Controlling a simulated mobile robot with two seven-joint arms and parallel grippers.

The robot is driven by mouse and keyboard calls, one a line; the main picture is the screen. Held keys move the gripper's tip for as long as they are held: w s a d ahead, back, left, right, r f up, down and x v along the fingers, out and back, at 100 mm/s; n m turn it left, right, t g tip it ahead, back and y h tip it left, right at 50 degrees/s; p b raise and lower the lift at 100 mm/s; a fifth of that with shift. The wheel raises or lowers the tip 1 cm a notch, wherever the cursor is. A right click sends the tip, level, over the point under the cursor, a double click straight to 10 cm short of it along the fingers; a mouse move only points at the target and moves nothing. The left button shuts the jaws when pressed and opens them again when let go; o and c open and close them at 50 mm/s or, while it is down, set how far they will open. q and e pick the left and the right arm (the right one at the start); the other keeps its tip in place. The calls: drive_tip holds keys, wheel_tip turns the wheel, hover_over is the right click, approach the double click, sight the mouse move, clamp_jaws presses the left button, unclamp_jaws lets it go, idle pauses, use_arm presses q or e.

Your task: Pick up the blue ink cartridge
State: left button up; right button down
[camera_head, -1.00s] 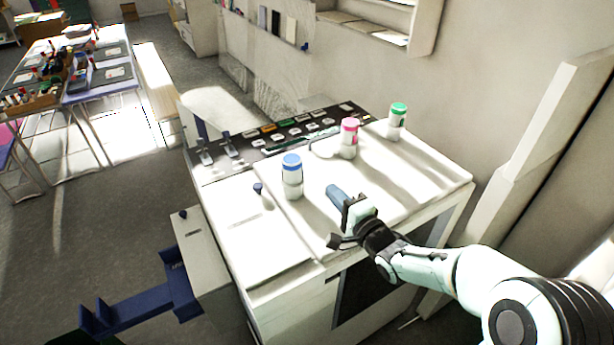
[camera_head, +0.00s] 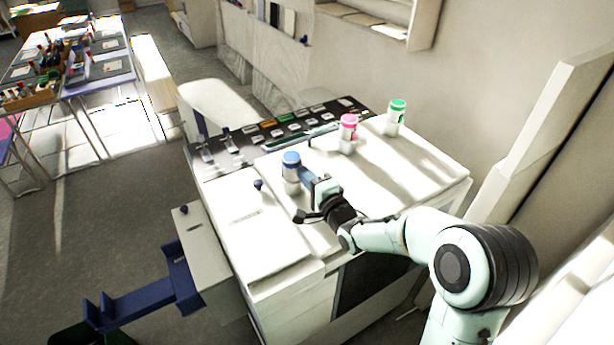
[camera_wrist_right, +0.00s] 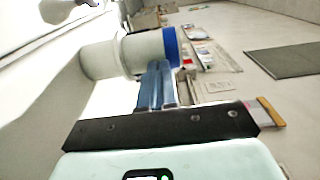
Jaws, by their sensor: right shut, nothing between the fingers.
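The blue ink cartridge (camera_head: 291,166), a white cylinder with a blue cap, stands upright on the white machine top (camera_head: 330,195). In the right wrist view, the cartridge (camera_wrist_right: 130,53) appears turned sideways, right by the fingers. My right gripper (camera_head: 304,174) is at the cartridge's right side, its blue fingers overlapping the cartridge's edge in the head view. The fingers (camera_wrist_right: 157,82) are shut together with nothing between them. I cannot tell whether they touch the cartridge. My left gripper is in neither view.
A pink-capped cartridge (camera_head: 348,128) and a green-capped one (camera_head: 396,112) stand farther back on the machine top. A dark control panel (camera_head: 285,128) runs along its far-left edge. A wall rises behind. A table with art supplies (camera_head: 85,75) stands far left.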

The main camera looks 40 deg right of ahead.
sight(289, 173)
drive_tip(key=w+a+b, duration=0.1)
drive_tip(key=b, duration=0.1)
drive_tip(key=w+a+b, duration=0.1)
drive_tip(key=b, duration=0.1)
drive_tip(key=shift+w+a+f, duration=0.25)
drive_tip(key=shift+w+f, duration=0.1)
drive_tip(key=shift+w, duration=0.05)
use_arm(q)
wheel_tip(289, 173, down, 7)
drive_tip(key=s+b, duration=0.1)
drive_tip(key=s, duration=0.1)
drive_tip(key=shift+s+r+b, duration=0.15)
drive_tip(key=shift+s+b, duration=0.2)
drive_tip(key=shift+b, duration=0.05)
use_arm(e)
drive_tip(key=w+a, duration=0.3)
drive_tip(key=w, duration=0.1)
drive_tip(key=shift+w+a+r, duration=0.35)
drive_tip(key=shift+w, duration=0.05)
